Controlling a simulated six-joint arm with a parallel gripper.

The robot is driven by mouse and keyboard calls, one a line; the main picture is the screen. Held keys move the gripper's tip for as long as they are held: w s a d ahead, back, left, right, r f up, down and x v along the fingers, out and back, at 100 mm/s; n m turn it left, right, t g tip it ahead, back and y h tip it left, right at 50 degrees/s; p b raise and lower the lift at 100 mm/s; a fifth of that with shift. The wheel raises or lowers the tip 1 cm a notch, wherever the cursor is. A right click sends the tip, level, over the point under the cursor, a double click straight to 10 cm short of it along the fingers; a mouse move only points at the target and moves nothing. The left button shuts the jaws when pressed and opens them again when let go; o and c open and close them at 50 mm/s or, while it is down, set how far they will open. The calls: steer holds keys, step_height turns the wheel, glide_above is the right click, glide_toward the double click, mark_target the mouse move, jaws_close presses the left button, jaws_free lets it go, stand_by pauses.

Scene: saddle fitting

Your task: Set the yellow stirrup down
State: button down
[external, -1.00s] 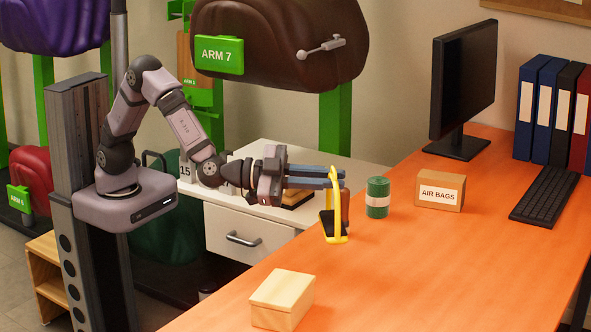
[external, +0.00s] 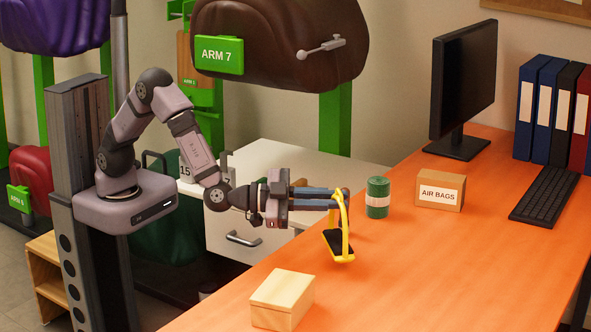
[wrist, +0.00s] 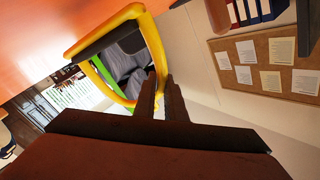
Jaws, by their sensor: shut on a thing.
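The yellow stirrup (external: 346,236) with its dark tread hangs from my gripper (external: 338,196) over the near left part of the orange desk (external: 440,270). My gripper points to the right and its fingers are shut on the stirrup's upper part. The stirrup is tilted, its tread end swung a little to one side. Whether the tread touches the desk I cannot tell. In the wrist view the yellow frame (wrist: 152,45) stands just beyond the fingertips (wrist: 163,95), and the dark tread (wrist: 104,40) lies at its upper left.
A green can (external: 377,198) stands close behind and right of the stirrup. The air bags box (external: 441,191) is further right, and a light wooden box (external: 282,299) is at the front left. A monitor (external: 463,90) and keyboard (external: 544,195) stand further back. The desk's front middle is clear.

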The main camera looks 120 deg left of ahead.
mark_target(332, 234)
steer(key=shift+f, duration=1.8)
steer(key=c, duration=1.8)
jaws_free()
steer(key=shift+s+d, duration=0.1)
steer(key=v, duration=1.1)
steer(key=shift+s+d+b, duration=0.15)
steer(key=shift+s+b, duration=0.25)
steer(key=shift+w, duration=0.1)
